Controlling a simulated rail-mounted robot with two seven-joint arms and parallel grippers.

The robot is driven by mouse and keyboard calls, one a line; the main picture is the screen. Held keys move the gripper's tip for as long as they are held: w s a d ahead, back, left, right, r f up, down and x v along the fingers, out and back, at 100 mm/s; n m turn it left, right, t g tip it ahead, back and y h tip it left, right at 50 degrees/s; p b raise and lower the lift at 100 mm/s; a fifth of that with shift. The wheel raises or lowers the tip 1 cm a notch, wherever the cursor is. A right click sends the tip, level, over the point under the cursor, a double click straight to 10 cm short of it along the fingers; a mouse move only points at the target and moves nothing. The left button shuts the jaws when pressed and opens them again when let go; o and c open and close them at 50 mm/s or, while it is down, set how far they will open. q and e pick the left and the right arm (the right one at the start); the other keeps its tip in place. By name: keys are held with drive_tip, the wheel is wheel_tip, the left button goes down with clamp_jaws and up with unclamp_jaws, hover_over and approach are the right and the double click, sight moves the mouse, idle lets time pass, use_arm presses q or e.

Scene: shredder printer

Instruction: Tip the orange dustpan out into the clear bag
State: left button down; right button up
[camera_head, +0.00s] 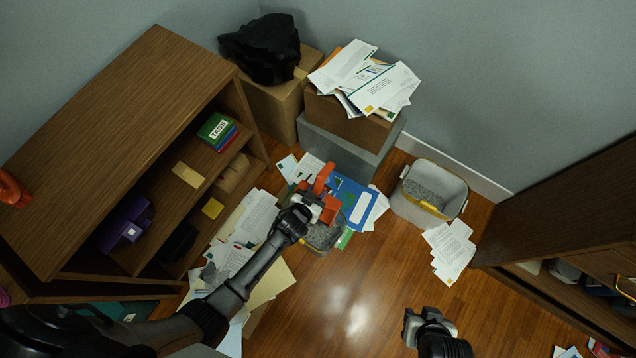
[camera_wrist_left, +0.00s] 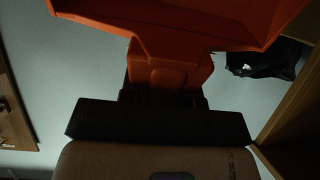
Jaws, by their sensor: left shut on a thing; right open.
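The orange dustpan (camera_head: 329,209) is held up by its handle in my left gripper (camera_head: 304,210), which is shut on it. In the left wrist view the dustpan (camera_wrist_left: 180,28) fills the top, its handle between the fingers; what its pan holds is hidden. Right below the dustpan in the head view is an open container of grey shreds (camera_head: 323,241), partly covered by the gripper and dustpan. It may be the clear bag, but I cannot tell for certain. My right gripper (camera_head: 408,326) is open and empty over the floor at the lower middle.
A grey bin (camera_head: 412,210) with grey shreds stands to the right by the wall. Papers and a blue folder (camera_head: 352,198) lie around the container. Boxes topped with papers (camera_head: 366,80) stand behind. Wooden shelves (camera_head: 130,120) flank the left; the middle floor is clear.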

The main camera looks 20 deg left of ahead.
idle(0.4)
use_arm(q)
drive_tip(key=shift+s, duration=0.1)
drive_tip(key=shift+s+a+f+t+b, duration=0.15)
drive_tip(key=shift+s+t+b, duration=0.2)
drive_tip(key=shift+b, duration=0.2)
drive_tip(key=shift+s+a+t+b, duration=0.1)
drive_tip(key=shift+s+t+b, duration=0.35)
drive_tip(key=shift+s, duration=0.35)
drive_tip(key=shift+s+a+r+t+h+b, duration=0.15)
drive_tip(key=shift+s+t+b, duration=0.15)
drive_tip(key=shift+s+b, duration=0.25)
drive_tip(key=shift+s+a+r+t+h+b, duration=0.15)
drive_tip(key=shift+s+t+b, duration=0.15)
drive_tip(key=shift+s, duration=0.4)
drive_tip(key=shift+w+d, duration=0.1)
